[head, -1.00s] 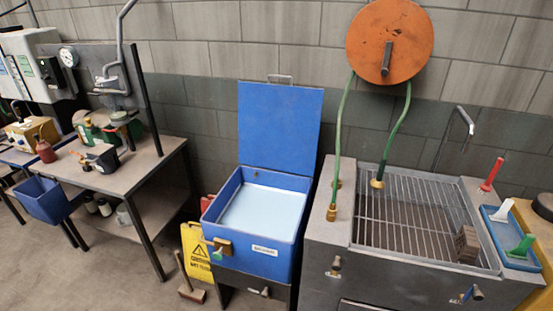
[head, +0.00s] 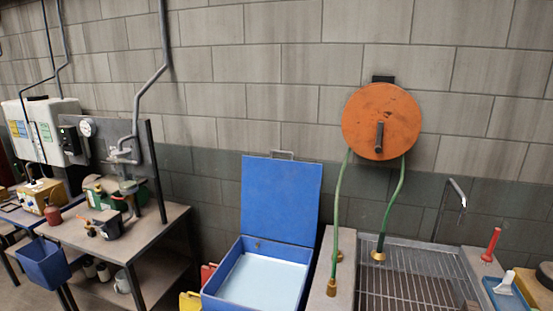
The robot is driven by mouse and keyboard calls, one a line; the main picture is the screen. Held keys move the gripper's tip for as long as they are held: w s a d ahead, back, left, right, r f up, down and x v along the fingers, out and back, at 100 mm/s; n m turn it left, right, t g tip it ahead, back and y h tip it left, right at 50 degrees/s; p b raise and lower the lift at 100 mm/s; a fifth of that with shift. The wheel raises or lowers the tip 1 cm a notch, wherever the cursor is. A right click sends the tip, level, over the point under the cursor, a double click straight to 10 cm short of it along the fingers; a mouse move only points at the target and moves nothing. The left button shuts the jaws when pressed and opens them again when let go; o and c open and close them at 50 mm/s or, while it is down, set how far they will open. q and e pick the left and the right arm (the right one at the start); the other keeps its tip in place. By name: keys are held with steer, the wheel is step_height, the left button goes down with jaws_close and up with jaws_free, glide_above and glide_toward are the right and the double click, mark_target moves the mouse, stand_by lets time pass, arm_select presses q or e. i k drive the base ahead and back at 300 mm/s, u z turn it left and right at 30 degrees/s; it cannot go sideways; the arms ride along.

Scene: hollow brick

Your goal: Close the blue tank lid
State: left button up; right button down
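The blue tank (head: 208,293) stands in the lower middle of the head view, its front cut off by the bottom edge. Its light blue inside is exposed. Its blue lid (head: 281,199) stands upright at the back, near the wall, with a small grey handle (head: 282,155) on its top edge. Neither of my grippers shows in the view.
Right of the tank is a grey sink with a metal grate (head: 408,291). An orange hose reel (head: 382,121) hangs above it with green hoses (head: 393,205) running down. A workbench (head: 160,235) with tools and a blue bin (head: 46,263) stands to the left.

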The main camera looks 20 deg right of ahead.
mark_target(280, 198)
steer(key=z, duration=0.5)
steer(key=i, duration=1.35)
steer(key=u, duration=0.6)
